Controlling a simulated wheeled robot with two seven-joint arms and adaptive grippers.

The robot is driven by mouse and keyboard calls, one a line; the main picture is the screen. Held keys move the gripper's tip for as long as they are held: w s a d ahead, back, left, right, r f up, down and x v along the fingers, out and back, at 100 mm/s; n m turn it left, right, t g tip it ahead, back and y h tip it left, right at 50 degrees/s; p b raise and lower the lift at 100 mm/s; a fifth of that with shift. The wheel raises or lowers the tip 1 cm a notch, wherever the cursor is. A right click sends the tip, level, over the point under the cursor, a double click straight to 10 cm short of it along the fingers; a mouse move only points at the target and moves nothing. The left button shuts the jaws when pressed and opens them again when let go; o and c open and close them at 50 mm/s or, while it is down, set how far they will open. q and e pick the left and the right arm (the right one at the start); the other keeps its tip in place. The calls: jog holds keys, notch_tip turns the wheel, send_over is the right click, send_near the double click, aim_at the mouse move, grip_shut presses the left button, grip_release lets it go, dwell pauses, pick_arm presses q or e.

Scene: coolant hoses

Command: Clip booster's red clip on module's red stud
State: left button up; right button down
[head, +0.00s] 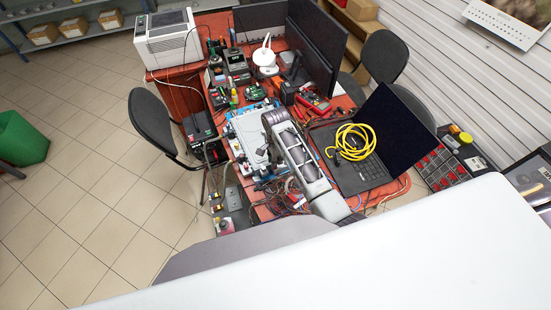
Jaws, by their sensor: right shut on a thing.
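My right arm reaches in from the lower middle over the red bench, and its wrist bends down near a pale tray-like unit with blue edges (245,128). My right gripper (272,160) is at the right side of this unit, small and partly covered by my own arm. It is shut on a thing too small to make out. I cannot tell the booster, the module, the red clip or the red stud apart at this size. Whether the held thing touches the unit cannot be told. My left gripper is not in view.
A laptop (400,140) with a coiled yellow cable (352,142) on it stands right of my arm. A red multimeter (314,102), monitors (306,42) and chargers crowd the back. Loose wires lie by the near bench edge. A black chair (152,122) stands at the left.

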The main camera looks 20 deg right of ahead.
jog(key=shift+f, duration=0.15)
dwell(0.7)
jog(key=c, duration=1.4)
grip_release()
jog(key=shift+o, duration=0.4)
jog(key=shift+o, duration=1.3)
jog(key=shift+r, duration=4.55)
jog(key=shift+o, duration=0.3)
